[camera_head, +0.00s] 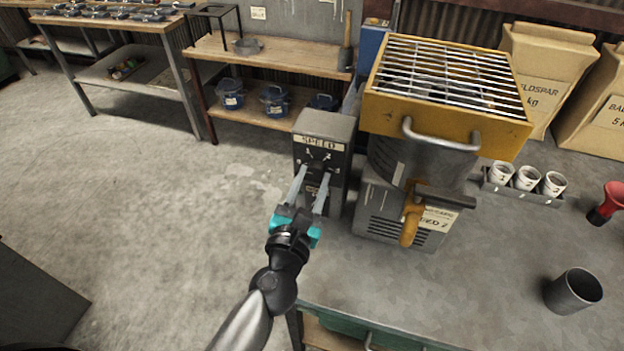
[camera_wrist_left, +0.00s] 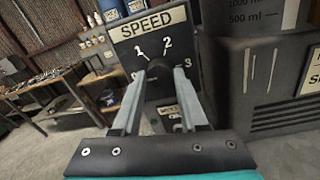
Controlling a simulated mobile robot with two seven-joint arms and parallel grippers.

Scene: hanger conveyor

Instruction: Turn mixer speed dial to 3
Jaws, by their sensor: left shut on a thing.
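The grey speed box (camera_head: 325,125) with a SPEED label stands beside the mixer (camera_head: 425,165) at the bench's left edge. In the left wrist view its panel (camera_wrist_left: 152,27) shows 0, 1, 2 and 3 around a dark dial (camera_wrist_left: 159,69). My left gripper (camera_head: 314,172) reaches the box front, its two pale fingers on either side of the dial. In the left wrist view the gripper (camera_wrist_left: 160,74) is shut on the dial. The fingers hide part of the dial, and I cannot tell for sure which number it points at. My right gripper is not in view.
An orange grated hopper (camera_head: 450,90) tops the mixer, with an orange lever (camera_head: 411,222) low in front. Numbered cups (camera_head: 527,178), a dark cup (camera_head: 573,291) and a red-and-black object (camera_head: 607,203) stand to the right. Paper sacks (camera_head: 545,65) stand behind. The bench's front middle is clear.

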